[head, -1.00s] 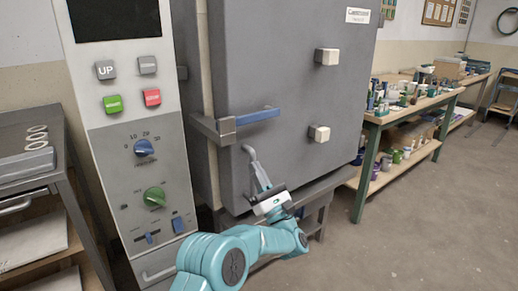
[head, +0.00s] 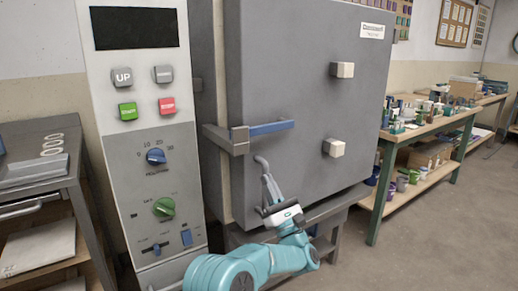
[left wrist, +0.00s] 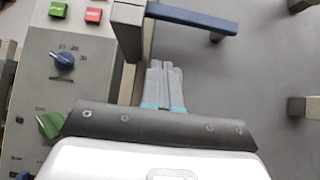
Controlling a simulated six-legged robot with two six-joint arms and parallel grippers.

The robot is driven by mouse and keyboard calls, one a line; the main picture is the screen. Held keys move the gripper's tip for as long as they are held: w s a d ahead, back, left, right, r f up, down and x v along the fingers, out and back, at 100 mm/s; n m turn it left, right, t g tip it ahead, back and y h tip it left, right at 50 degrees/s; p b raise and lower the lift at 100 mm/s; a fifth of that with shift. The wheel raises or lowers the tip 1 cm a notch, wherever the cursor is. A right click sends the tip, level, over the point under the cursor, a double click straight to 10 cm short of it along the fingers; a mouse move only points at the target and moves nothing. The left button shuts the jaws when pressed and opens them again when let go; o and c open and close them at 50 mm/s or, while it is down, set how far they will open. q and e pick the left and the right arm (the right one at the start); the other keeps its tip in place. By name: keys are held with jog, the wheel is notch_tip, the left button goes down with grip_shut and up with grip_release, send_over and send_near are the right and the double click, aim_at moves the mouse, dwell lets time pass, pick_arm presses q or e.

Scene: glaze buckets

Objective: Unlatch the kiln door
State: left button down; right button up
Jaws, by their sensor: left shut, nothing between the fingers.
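The grey kiln door (head: 300,75) fills the middle of the head view and looks closed. Its latch has a blue handle (head: 272,127) that points right from a grey block on the door's left edge. The blue handle also shows at the top of the left wrist view (left wrist: 185,15). My left gripper (head: 262,160) is in front of the door, just below the latch and apart from it. Its fingers (left wrist: 163,68) are together with nothing between them. My right gripper is in neither view.
A control panel (head: 140,60) with buttons and knobs stands left of the door. Two pale blocks (head: 342,70) stick out on the door's right side. A cart (head: 45,195) stands at far left. A bench (head: 425,130) with pots is at right, with bare floor before it.

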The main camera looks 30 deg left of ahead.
aim_at(264, 129)
pick_arm(q)
jog(key=x, duration=0.7)
jog(key=shift+r, duration=0.25)
notch_tip(264, 129, up, 3)
jog(key=shift+r+p, duration=0.15)
jog(key=shift+p, duration=0.2)
